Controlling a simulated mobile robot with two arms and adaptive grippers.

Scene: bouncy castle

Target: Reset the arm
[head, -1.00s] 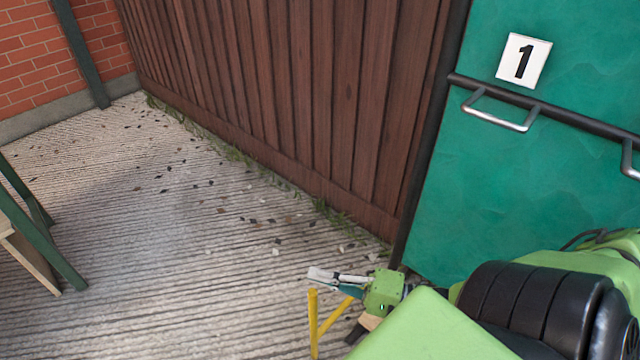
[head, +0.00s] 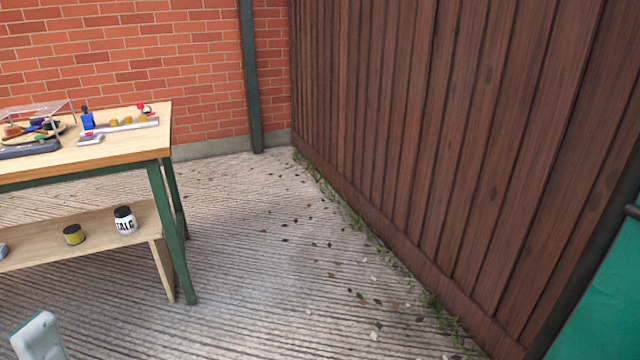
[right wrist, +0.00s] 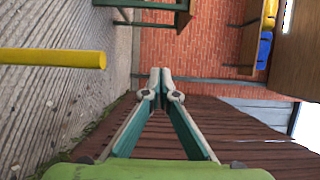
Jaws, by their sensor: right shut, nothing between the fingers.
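My right gripper (right wrist: 160,78) shows in the right wrist view with its two teal, grey-tipped fingers meeting at the tips. It is shut and empty, with the brown fence and brick wall behind it. It is not in the head view now. At the bottom left of the head view is a pale grey and teal tip (head: 40,337), which looks like a finger of my left gripper. The rest of that gripper is out of frame, so its opening cannot be told.
A workbench (head: 145,160) with tools on top and jars on its lower shelf stands at the left. A brown fence (head: 430,130) runs along the right, a brick wall (head: 200,70) behind. A yellow bar (right wrist: 50,58) lies left of the right gripper.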

